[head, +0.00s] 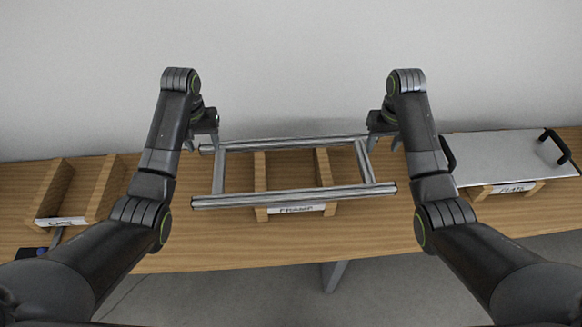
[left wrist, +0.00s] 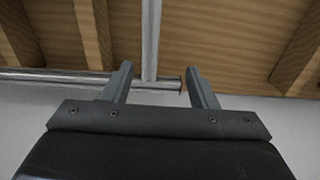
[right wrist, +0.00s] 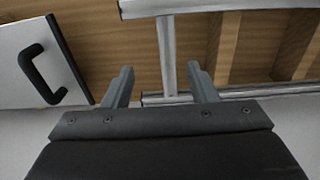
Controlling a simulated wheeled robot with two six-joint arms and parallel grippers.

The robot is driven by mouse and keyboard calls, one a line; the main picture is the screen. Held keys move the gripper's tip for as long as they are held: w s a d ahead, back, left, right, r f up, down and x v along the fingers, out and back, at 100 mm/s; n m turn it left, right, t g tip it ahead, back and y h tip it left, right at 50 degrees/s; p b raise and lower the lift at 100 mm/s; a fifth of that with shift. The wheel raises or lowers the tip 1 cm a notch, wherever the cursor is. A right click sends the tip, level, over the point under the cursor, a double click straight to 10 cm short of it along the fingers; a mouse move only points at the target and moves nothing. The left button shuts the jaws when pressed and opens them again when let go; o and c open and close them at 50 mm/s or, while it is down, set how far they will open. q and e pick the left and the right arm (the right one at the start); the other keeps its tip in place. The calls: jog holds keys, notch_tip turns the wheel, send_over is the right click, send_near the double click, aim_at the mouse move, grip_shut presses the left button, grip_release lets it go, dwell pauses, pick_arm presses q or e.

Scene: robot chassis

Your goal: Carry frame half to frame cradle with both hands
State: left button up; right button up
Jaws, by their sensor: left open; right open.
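The frame half (head: 295,197) is a silver rectangle of two long rails and two crossbars. It lies level over a wooden cradle (head: 262,180) with a hard-to-read white label; exact contact is unclear. My left gripper (head: 209,143) is open at its far left corner. In the left wrist view the frame half's rail end (left wrist: 165,84) shows between the fingertips (left wrist: 159,72). My right gripper (head: 382,142) is open at the far right corner. In the right wrist view a frame half crossbar (right wrist: 167,55) shows between the fingertips (right wrist: 160,70).
An empty wooden cradle (head: 103,190) with a white label stands at the left of the wooden table (head: 370,230). A white panel (head: 495,153) with black handles lies on another labelled cradle (head: 520,186) at the right. A plain wall stands behind the table.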

pick_arm(q)
notch_tip(320, 180, up, 5)
send_over(219, 163)
pick_arm(e)
notch_tip(219, 163, up, 5)
send_over(366, 164)
pick_arm(q)
jog(key=shift+s, duration=0.15)
pick_arm(e)
jog(key=shift+s, duration=0.15)
pick_arm(q)
jog(key=shift+f, duration=0.15)
pick_arm(e)
jog(key=shift+f, duration=0.15)
pick_arm(q)
notch_tip(366, 164, down, 17)
jog(key=shift+f, duration=0.15)
pick_arm(e)
notch_tip(366, 164, down, 17)
jog(key=shift+f, duration=0.15)
pick_arm(q)
grip_shut()
pick_arm(e)
grip_shut()
jog(key=shift+r, duration=0.2)
